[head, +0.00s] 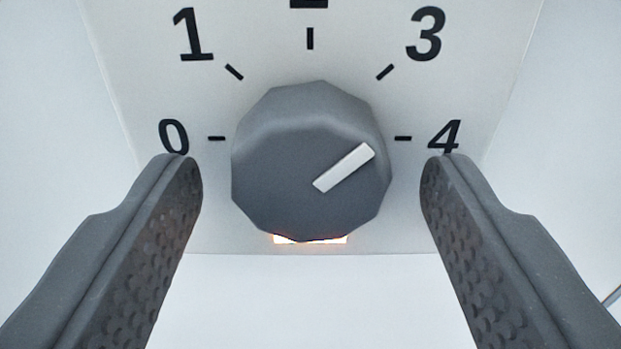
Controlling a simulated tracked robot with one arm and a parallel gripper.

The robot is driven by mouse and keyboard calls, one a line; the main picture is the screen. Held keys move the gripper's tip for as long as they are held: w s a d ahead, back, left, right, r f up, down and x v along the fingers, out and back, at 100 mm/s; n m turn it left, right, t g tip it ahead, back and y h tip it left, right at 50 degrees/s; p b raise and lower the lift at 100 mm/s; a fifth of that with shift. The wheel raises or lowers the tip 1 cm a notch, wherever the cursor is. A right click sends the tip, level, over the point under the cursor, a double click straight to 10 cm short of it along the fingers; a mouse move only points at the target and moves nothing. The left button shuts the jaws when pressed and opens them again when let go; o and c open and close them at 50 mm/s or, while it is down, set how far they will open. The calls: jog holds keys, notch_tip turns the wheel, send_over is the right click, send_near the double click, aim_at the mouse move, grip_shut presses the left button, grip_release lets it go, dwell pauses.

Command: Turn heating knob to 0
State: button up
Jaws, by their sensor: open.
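The heating knob (290,165) is a dark grey, many-sided knob in the middle of the head view. Its white pointer mark (344,168) points up and to the right, between the 3 and the 4. The dial plate (270,60) behind it is pale with black ticks. The 0 (174,137) is at the left, the 1 at upper left, the 3 at upper right and the 4 (444,137) at the right. My gripper (311,165) is open, with one finger on each side of the knob and a gap to it on both sides.
A glowing orange-white light (310,240) shows just under the knob, partly hidden by it. The numeral at the top is cut off by the frame edge. Plain white surfaces surround the plate. A thin grey line shows at the far right edge.

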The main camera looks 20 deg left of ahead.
jog(key=c, duration=1)
jog(key=shift+o, duration=0.2)
